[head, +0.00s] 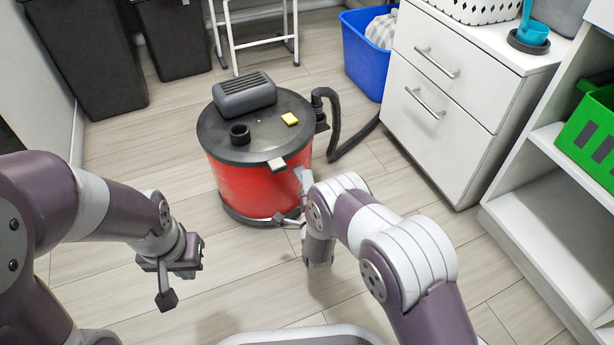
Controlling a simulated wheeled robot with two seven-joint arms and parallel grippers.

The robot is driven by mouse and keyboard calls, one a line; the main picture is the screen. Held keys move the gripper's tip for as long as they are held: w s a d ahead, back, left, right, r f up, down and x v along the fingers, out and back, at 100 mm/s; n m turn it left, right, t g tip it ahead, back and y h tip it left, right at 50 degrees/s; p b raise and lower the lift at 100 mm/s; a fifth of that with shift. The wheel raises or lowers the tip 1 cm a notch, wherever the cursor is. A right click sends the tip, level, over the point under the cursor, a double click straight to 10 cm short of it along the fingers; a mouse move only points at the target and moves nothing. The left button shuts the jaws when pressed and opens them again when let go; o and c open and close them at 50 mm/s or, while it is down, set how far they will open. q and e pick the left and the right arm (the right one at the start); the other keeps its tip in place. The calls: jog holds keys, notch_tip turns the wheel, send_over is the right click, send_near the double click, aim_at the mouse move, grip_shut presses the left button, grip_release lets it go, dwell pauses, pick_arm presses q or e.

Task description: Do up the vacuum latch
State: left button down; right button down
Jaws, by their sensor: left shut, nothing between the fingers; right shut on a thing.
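The red vacuum (240,185) stands upright on the floor, its black lid (215,130) on top. A light grey latch piece (277,164) sticks out at the front of the lid's rim. My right gripper (280,220) is low at the vacuum's front right, shut on what seems to be the latch's lower part; the wrist and the small size hide the exact hold. My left gripper (166,299) is shut and empty, pointing down over the floor to the left of the vacuum and apart from it.
A black hose (350,146) runs from the vacuum's right side towards the white drawers (435,130). A blue bin (366,65) stands behind. Dark bins (85,55) and a white step stand (233,45) are at the back. Floor around the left gripper is clear.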

notch_tip(320, 180, up, 3)
jog(key=g+p, duration=0.2)
jog(key=p, duration=0.1)
jog(key=n+g+p, duration=0.1)
jog(key=p, duration=0.3)
jog(key=shift+s+f+g, duration=0.1)
jog(key=shift+f+g, duration=0.1)
jog(key=shift+g, duration=0.2)
jog(key=shift+n+g+h+p, duration=0.3)
jog(key=shift+g+p, duration=0.2)
jog(key=shift+p, duration=0.3)
jog(key=c, duration=1)
grip_release()
jog(key=shift+c, duration=0.2)
